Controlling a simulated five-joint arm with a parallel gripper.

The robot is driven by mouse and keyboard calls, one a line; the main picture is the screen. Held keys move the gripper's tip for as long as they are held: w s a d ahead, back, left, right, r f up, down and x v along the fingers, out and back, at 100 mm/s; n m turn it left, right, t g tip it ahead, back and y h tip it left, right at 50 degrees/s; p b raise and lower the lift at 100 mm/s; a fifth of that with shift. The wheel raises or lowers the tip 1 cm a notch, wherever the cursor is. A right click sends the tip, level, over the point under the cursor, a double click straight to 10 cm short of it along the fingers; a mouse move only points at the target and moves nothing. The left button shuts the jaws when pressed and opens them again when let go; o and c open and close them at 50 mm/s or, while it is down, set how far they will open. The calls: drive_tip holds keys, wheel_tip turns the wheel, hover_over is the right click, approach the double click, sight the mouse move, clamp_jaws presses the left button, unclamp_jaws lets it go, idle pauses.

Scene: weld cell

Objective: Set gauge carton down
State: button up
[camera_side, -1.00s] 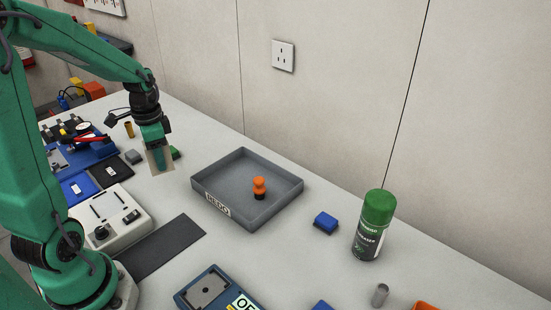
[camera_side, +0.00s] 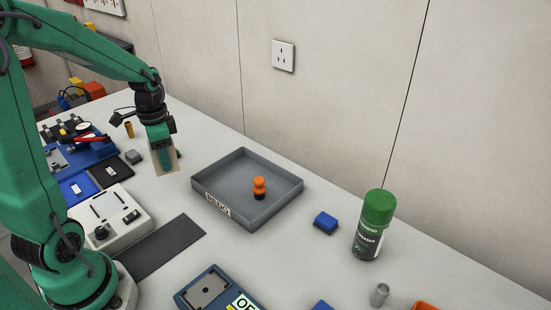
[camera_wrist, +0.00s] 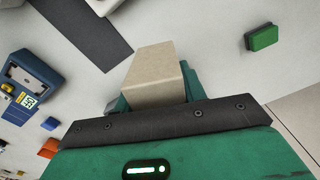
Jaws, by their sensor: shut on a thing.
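The gauge carton is a plain beige box (camera_wrist: 155,72), held in my gripper (camera_side: 165,158). In the side view the carton (camera_side: 166,164) hangs upright from the jaws, left of the grey tray. My gripper is shut on it. In the wrist view the carton sticks out beyond the green jaws, with the pale bench behind it. I cannot tell for sure whether its lower end touches the bench.
A grey tray (camera_side: 213,205) labelled REDO holds an orange and black piece (camera_side: 259,187). A dark mat (camera_side: 165,245) lies in front. A green block (camera_wrist: 262,37) lies near the carton. A green-capped spray can (camera_side: 373,228) stands at right.

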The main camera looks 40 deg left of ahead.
drive_tip(key=w+d+m, duration=0.3)
drive_tip(key=d+m, duration=0.7)
drive_tip(key=d, duration=1.5)
drive_tip(key=s+d+m, duration=0.8)
drive_tip(key=s+d, duration=0.5)
drive_tip(key=d, duration=0.5)
drive_tip(key=shift+s+d+r, duration=0.15)
drive_tip(key=shift+s, duration=0.15)
drive_tip(key=w+a+f, duration=0.1)
drive_tip(key=w+f, duration=0.1)
drive_tip(key=w, duration=0.1)
drive_tip(key=w+a+f, duration=0.1)
drive_tip(key=w+f, duration=0.1)
drive_tip(key=w, duration=0.2)
drive_tip(key=w+a+f, duration=0.2)
drive_tip(key=w+f, duration=0.1)
drive_tip(key=w, duration=0.1)
drive_tip(key=shift+f, duration=2)
drive_tip(key=shift+f, duration=0.15)
